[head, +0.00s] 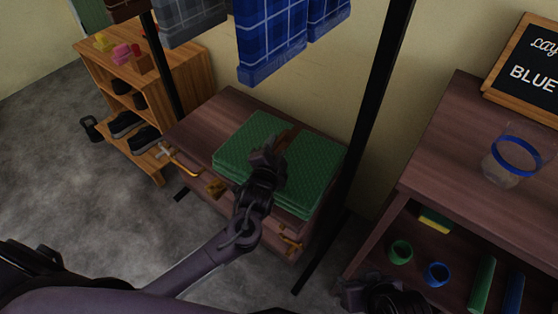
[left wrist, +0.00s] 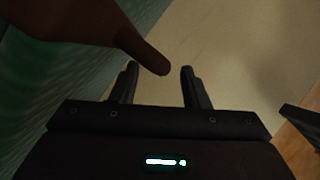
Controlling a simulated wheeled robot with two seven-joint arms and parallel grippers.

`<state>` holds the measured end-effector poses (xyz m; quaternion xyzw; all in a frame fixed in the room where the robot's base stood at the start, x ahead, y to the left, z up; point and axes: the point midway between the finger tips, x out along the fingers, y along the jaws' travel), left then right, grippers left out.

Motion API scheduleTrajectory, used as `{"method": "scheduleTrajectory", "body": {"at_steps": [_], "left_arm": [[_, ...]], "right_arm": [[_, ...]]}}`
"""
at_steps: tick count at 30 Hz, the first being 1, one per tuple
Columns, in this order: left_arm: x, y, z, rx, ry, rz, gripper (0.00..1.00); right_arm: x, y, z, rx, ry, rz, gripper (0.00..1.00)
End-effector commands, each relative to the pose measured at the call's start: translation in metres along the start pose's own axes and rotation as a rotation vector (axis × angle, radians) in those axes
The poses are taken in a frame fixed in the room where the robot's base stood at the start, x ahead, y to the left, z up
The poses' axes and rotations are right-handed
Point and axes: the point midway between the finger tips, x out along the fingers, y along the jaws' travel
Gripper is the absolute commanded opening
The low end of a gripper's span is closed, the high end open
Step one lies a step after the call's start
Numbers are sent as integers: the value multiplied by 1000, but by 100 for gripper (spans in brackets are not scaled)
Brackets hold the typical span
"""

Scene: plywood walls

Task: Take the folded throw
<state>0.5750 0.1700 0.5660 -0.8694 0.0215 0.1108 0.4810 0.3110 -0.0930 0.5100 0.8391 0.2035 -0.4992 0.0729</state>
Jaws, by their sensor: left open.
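The folded throw (head: 312,180) is a green, patterned stack with a brown strap on it, lying on top of a dark wooden chest (head: 190,131). My left gripper (head: 268,150) is over the throw, beside the brown strap (head: 289,136), and covers part of it. In the left wrist view the left gripper's fingers (left wrist: 159,82) are apart, and the tip of the brown strap (left wrist: 140,45) reaches between them. The green throw (left wrist: 40,95) fills the left side there. My right gripper (head: 372,292) is at the bottom edge, and its jaws are unclear.
Blue checked cloths (head: 272,35) hang from a black-posted rack (head: 370,115) above the chest. A wooden shelf (head: 185,75) with shoes stands left. A dark table (head: 440,150) at right holds a glass bowl (head: 502,168) and a letter board (head: 530,70); small items sit beneath.

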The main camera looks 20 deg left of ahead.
Motion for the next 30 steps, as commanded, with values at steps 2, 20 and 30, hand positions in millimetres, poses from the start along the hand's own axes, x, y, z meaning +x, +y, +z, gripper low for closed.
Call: {"method": "scheduleTrajectory", "body": {"at_steps": [2, 20, 30], "left_arm": [[11, 0, 0, -1, 1, -2, 41], [16, 0, 0, -1, 1, 0, 4], [16, 0, 0, 0, 1, 0, 0]], "right_arm": [[3, -2, -1, -4, 20, -6, 36], [2, -4, -4, -7, 35, -9, 36], [2, -4, -4, -7, 35, -9, 36]]}}
